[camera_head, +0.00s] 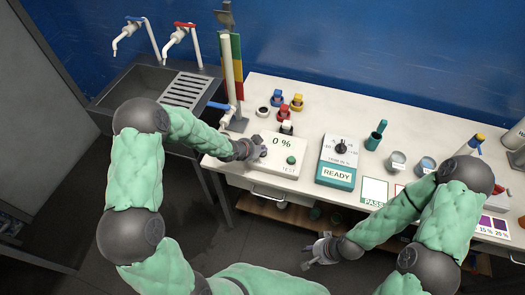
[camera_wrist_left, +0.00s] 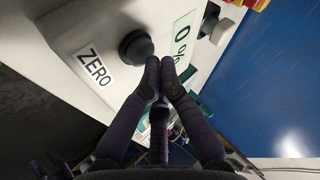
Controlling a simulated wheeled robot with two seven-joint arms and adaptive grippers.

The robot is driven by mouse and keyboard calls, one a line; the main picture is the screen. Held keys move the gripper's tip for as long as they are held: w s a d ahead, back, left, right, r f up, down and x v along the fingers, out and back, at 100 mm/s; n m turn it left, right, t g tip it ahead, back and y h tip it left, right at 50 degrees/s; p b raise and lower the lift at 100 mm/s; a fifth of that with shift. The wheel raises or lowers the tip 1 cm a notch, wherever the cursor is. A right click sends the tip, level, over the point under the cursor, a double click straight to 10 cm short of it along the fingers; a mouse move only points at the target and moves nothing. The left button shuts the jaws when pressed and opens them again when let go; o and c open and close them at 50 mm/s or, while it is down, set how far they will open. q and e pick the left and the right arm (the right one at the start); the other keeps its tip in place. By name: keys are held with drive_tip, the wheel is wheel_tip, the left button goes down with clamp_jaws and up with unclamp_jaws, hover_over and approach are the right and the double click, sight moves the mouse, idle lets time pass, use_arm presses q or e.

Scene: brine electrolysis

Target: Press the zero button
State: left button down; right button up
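In the left wrist view, the black zero button (camera_wrist_left: 136,47) stands out from the box beside the ZERO label (camera_wrist_left: 96,67). My left gripper (camera_head: 260,152) is at the left side of this box and covers the zero button in the head view. In the wrist view its fingertips (camera_wrist_left: 160,75) are together and empty, right beside the button; I cannot tell whether they touch it. My right gripper (camera_head: 313,252) hangs in front of the bench, spread and empty.
A READY device (camera_head: 336,162) stands right of the box. Small coloured bottles (camera_head: 283,108) stand behind it, and a vertical white tube (camera_head: 227,70) is at the back left. A sink (camera_head: 160,85) adjoins the bench on the left. Cups (camera_head: 397,162) and cards stand farther right.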

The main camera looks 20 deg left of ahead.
use_arm(q)
drive_tip(key=shift+r, duration=0.45)
drive_tip(key=shift+r+p, duration=1.85)
drive_tip(key=shift+r, duration=0.7)
drive_tip(key=shift+f, duration=0.1)
